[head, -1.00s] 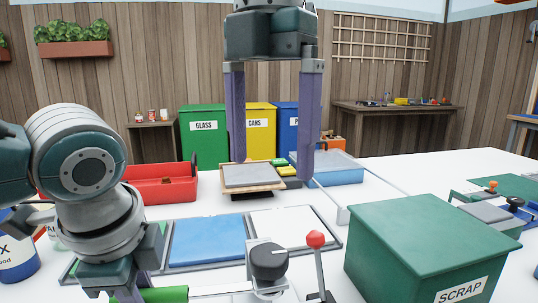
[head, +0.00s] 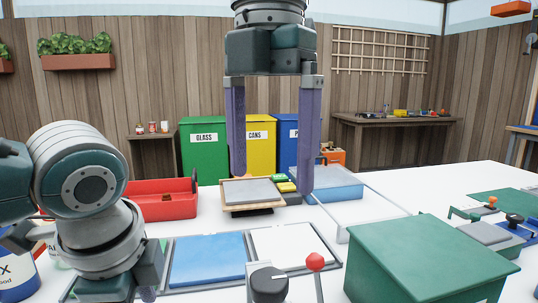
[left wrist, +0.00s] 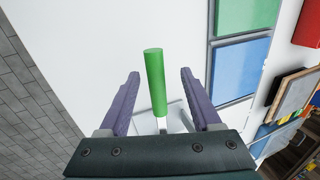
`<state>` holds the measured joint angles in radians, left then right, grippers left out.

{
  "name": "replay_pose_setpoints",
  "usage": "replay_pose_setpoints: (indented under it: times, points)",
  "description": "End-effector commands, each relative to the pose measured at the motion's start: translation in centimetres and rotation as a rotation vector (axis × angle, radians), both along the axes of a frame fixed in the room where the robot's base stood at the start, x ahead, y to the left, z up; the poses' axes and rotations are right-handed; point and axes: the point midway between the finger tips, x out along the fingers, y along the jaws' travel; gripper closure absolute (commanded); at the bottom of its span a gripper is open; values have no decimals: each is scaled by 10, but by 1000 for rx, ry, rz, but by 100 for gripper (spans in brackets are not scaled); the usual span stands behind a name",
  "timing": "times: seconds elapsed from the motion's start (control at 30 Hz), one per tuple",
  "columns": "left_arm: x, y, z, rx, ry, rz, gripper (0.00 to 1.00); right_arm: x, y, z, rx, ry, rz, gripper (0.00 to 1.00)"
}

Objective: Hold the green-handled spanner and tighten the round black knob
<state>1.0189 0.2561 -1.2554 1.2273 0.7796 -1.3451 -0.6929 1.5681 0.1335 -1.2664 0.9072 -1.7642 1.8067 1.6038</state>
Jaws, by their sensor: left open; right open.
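The round black knob (head: 268,284) stands at the bottom edge of the head view, with a pale mark on its top. The spanner's green handle (left wrist: 155,80) shows in the left wrist view, with a short pale shank near the palm; its far end is hidden. My left gripper (left wrist: 160,77) is open, with one finger on each side of the handle and gaps between. In the head view its fingers are mostly cut off at the bottom left. My right gripper (head: 271,182) is open and empty, fingers pointing down, high and behind the knob.
A red-balled lever (head: 315,262) stands just right of the knob. A large green box (head: 432,258) is further right. Behind are a blue panel (head: 208,259), a white panel, a small wooden stand with a grey top (head: 250,191) and a red bin (head: 163,206).

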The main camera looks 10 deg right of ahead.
Motion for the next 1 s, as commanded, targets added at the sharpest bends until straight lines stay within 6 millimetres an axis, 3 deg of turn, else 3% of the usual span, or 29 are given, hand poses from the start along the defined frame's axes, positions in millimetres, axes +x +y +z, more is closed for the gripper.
replay_pose_setpoints:
  times: [0.8,1.0]
  points:
    - [0,0,59,0,1,1,35,0,0,67,0,0,0,9]
    - [0,0,60,0,1,1,35,0,0,69,0,0,0,9]
